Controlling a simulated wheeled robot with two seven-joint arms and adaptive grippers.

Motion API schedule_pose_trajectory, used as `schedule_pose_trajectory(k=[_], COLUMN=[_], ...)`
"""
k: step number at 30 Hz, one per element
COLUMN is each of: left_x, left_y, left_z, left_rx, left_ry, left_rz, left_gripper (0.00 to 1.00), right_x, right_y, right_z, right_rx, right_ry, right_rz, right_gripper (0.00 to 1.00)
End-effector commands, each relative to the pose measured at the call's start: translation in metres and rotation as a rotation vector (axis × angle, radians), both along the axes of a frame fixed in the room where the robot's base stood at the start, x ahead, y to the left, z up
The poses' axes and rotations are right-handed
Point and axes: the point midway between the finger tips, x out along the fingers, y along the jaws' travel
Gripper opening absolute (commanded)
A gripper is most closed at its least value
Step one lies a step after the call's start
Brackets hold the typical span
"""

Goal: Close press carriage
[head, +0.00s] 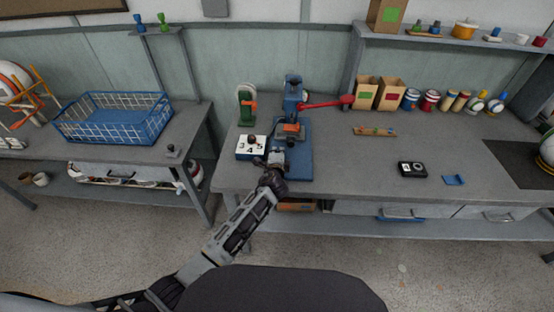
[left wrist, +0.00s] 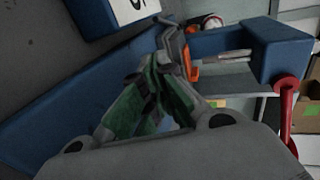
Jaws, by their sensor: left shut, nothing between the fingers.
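The blue press (head: 294,98) stands near the left end of the workbench, its red lever (head: 325,104) pointing right. An orange part (head: 291,129), likely the carriage, sits on the press's blue base (head: 302,164). My left gripper (head: 277,158) is over the front of that base, just in front of the orange part. In the left wrist view its green-padded fingers (left wrist: 150,92) are shut and empty, with the orange part (left wrist: 192,62) just beyond the tips. I cannot tell whether they touch. My right gripper is not in view.
A white numbered block (head: 251,147) stands close left of the press base. A green device (head: 245,104) is behind it. A black box (head: 412,169) and a wooden strip (head: 375,131) lie to the right, with clear bench between.

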Motion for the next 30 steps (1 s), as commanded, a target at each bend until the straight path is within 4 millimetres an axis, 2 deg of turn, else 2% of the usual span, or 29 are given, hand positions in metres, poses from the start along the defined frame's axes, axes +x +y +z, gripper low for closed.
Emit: schedule_pose_trajectory(k=[7,15,22,30], left_x=[-0.023,-0.045,-0.055,-0.055], left_y=[0.0,0.0,0.0,0.0], left_z=[0.007,0.014,0.017,0.017], left_rx=[0.0,0.0,0.0,0.0], left_ry=[0.0,0.001,0.001,0.001], left_rz=[-0.001,-0.001,-0.001,0.0], left_gripper=[0.0,0.0,0.0,0.0], right_x=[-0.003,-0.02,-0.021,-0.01], right_y=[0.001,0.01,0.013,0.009], right_z=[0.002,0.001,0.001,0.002], right_rx=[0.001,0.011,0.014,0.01], right_ry=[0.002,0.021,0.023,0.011], right_rz=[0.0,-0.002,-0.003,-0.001], right_gripper=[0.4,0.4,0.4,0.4])
